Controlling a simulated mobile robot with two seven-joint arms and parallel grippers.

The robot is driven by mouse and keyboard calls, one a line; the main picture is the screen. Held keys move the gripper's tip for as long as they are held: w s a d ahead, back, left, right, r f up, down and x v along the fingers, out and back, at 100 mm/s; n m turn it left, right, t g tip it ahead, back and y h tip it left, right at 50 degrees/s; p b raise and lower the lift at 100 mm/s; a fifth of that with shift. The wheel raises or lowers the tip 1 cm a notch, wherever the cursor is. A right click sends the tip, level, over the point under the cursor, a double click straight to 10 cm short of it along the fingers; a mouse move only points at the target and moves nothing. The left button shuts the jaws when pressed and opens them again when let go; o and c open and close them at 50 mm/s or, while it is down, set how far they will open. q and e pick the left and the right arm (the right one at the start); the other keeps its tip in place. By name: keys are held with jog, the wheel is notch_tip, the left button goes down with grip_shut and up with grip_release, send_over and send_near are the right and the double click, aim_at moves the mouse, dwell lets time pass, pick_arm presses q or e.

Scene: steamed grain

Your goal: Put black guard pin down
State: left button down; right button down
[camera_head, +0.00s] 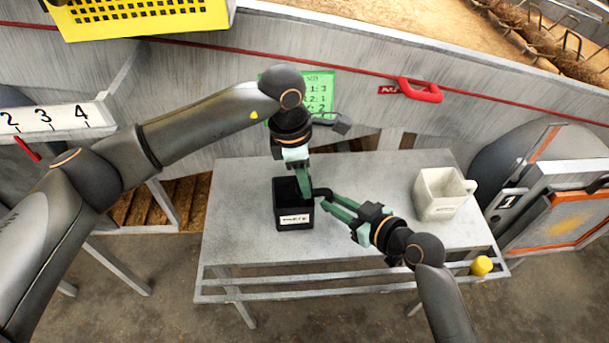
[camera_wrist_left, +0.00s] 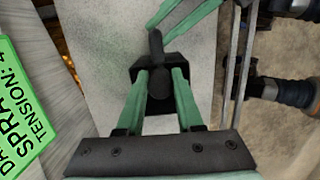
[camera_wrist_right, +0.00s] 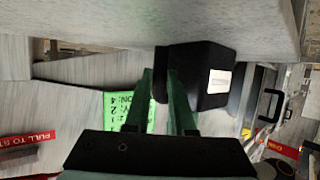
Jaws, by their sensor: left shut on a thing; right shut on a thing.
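The black guard pin (camera_wrist_left: 157,72) is between the fingers of my left gripper (camera_wrist_left: 158,85) in the left wrist view, above a black box. In the head view the pin (camera_head: 322,192) shows as a short dark piece between both grippers. My left gripper (camera_head: 304,188) points down at the box's right edge, shut on the pin. My right gripper (camera_head: 328,204) reaches in from the right, its tips at the pin's other end, shut on it. In the right wrist view the fingers of my right gripper (camera_wrist_right: 163,80) hide most of the pin.
The black box (camera_head: 295,220) with a white label stands on the grey table (camera_head: 365,240). A white mug-like container (camera_head: 437,197) stands at the table's right. A green sign (camera_head: 320,90) hangs behind.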

pick_arm(q)
jog(key=shift+f, duration=0.3)
jog(key=c, duration=0.6)
grip_release()
jog(key=shift+o, duration=0.2)
jog(key=shift+r, duration=0.1)
